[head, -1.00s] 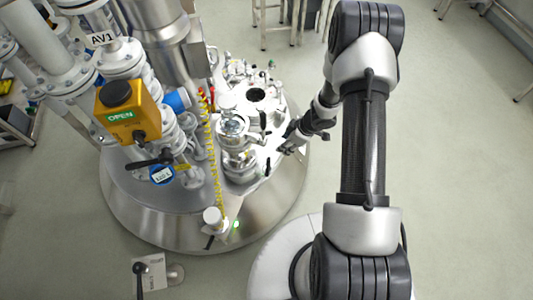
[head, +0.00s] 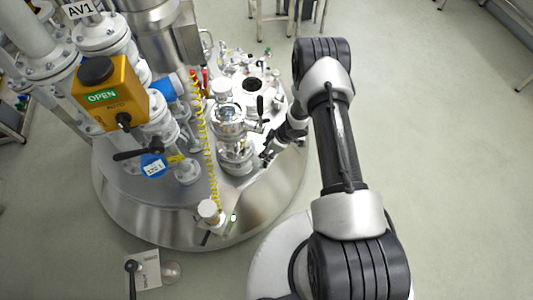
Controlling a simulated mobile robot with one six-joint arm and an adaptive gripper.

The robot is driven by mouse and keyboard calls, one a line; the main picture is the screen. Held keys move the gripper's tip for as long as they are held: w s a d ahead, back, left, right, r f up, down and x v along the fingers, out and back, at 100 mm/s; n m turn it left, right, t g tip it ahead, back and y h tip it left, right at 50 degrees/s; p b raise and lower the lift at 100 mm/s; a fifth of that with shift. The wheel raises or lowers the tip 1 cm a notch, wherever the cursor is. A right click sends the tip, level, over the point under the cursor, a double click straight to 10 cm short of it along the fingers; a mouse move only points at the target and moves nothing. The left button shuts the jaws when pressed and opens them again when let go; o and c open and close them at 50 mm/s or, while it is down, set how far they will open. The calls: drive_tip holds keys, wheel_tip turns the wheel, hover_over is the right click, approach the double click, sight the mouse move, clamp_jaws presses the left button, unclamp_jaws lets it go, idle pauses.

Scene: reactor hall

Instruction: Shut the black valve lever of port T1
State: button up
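No T1 label is readable, so I cannot tell for sure which lever belongs to port T1. A small black lever (head: 260,104) stands up on the reactor lid, right of the sight-glass fitting (head: 229,116). My gripper (head: 267,153) is low over the right part of the lid, just right of the lower clear fitting (head: 236,157). Dark parts overlap at its fingertips; whether it touches or holds a lever there is too small to tell. Another black lever (head: 141,154) lies roughly level at the left, beside a blue round tag (head: 153,166).
A yellow actuator box (head: 110,95) marked OPEN and thick white pipes (head: 50,60) rise at the left. A yellow coiled hose (head: 208,150) runs down to a white-capped fitting (head: 208,211). The floor (head: 440,130) at the right is clear.

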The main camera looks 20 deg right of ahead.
drive_tip(key=shift+x, duration=0.8)
drive_tip(key=shift+c, duration=0.2)
clamp_jaws()
